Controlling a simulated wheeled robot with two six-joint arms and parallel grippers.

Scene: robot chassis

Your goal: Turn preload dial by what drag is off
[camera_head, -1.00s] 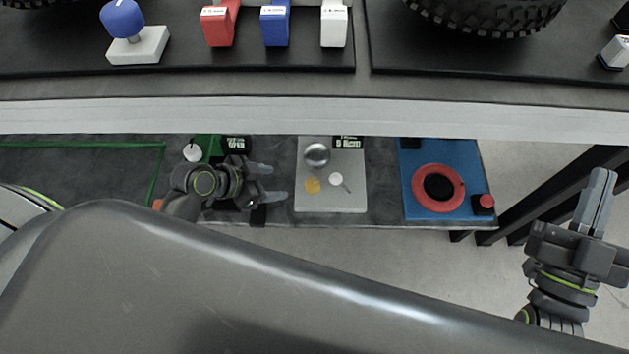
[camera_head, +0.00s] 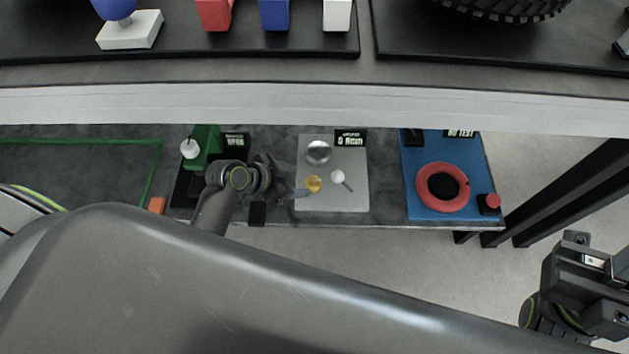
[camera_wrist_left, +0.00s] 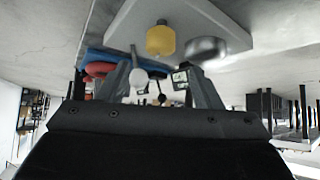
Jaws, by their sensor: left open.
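A grey plate (camera_head: 350,200) on the lower bench carries a silver dome knob (camera_head: 318,152), a small yellow knob (camera_head: 314,184) and a white ball on a thin lever (camera_head: 338,177). A small display (camera_head: 351,138) at its back edge seems to read "0" with a unit. I cannot tell which knob is the preload dial. My left gripper (camera_head: 290,180) is open and empty, just left of the yellow knob. In the left wrist view the yellow knob (camera_wrist_left: 160,41) and dome (camera_wrist_left: 203,48) lie beyond the fingertips, apart from them. My right gripper (camera_head: 602,283) is at the lower right; its fingers are unclear.
A green fixture (camera_head: 203,146) with a display stands left of the plate. A blue board (camera_head: 420,205) with a red ring (camera_head: 443,187) and red button (camera_head: 493,201) lies to the right.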

